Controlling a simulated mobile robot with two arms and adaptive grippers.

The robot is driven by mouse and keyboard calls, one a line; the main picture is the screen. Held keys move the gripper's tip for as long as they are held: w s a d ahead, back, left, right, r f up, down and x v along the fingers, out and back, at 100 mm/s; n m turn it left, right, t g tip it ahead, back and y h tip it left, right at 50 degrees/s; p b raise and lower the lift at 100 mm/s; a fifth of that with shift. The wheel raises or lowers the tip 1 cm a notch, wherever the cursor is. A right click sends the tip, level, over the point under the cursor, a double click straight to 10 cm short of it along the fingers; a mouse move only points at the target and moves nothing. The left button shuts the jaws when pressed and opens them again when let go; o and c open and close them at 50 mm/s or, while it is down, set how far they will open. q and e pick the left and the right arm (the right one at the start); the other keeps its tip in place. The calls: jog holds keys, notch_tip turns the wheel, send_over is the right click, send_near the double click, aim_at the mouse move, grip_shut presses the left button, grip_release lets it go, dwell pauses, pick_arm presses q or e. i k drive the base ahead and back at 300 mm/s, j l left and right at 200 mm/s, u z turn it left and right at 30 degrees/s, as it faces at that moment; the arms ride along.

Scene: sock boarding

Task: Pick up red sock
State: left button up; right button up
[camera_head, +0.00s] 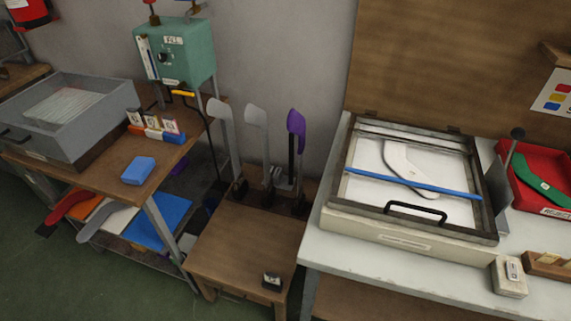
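A red sock-shaped piece (66,205) shows at the left end of the low shelf, under the wooden table on the left. It lies beside a light grey sock-shaped piece (104,220); the tabletop above hides part of this area. Three upright leg-shaped boards stand at the centre. The left board (221,115) and middle board (256,125) are bare and grey. The right board (293,160) is dark, with a purple sock (297,130) over its top. Neither of my grippers is in view.
The left table (105,172) carries a grey bin (70,125) and a blue block (138,170). A small wooden table (235,255) stands at centre. A framed press (415,180) and a red tray (540,165) with a green sock are at right. Green floor is free at lower left.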

aim_at(58, 213)
jog(key=u, duration=1.45)
jog(key=i+j, duration=0.25)
jog(key=j, duration=0.15)
jog(key=i+j+z, duration=0.15)
jog(key=j, duration=0.25)
jog(key=i+j, duration=0.35)
jog(key=i+j+z, duration=0.1)
jog(key=j, duration=0.35)
jog(key=i, duration=0.1)
